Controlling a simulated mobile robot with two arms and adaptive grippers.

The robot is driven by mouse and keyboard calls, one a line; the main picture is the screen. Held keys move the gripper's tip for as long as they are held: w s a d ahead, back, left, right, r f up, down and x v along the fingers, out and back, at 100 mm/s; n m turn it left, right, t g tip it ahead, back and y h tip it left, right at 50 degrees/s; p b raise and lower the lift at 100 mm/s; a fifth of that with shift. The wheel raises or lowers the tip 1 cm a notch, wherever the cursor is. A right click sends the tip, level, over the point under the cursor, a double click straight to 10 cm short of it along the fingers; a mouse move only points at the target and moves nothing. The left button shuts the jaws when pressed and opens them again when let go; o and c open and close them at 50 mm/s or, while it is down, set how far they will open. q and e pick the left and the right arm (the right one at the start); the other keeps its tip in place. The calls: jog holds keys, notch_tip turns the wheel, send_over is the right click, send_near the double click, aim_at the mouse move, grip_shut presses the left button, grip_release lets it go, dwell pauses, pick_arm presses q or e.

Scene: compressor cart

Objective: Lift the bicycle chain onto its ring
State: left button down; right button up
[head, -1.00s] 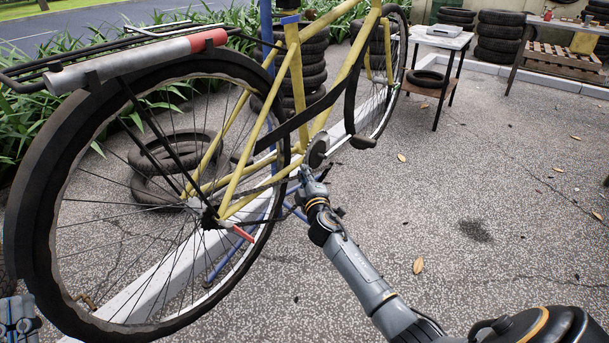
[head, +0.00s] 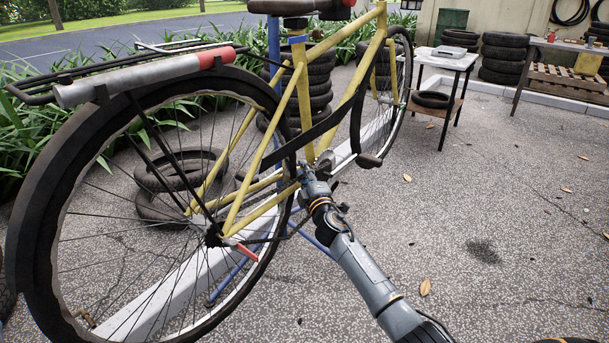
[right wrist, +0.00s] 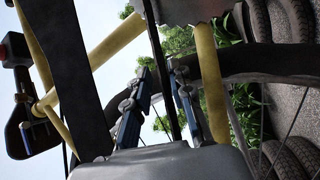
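The yellow bicycle (head: 300,85) stands upright at left and centre in the head view. My right gripper (head: 308,172) is at the crank area, in front of the chain ring, and hides most of it. In the right wrist view the toothed ring (right wrist: 188,10) shows at the top edge. The two fingers of the gripper (right wrist: 160,72) are apart there, with a dark narrow strip, apparently the chain (right wrist: 160,50), running between them. Light background shows between strip and left finger. The rear sprocket (head: 213,236) is at the wheel hub. My left gripper is out of view.
A blue stand (head: 274,60) holds the bicycle beside a white kerb (head: 165,290). The pedal (head: 369,160) is close right of my gripper. Tyres lie behind the rear wheel (head: 165,205). A small table (head: 445,62) stands at the back.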

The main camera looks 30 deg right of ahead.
jog(key=shift+o, duration=0.2)
jog(key=v, duration=1.2)
jog(key=shift+d, duration=0.1)
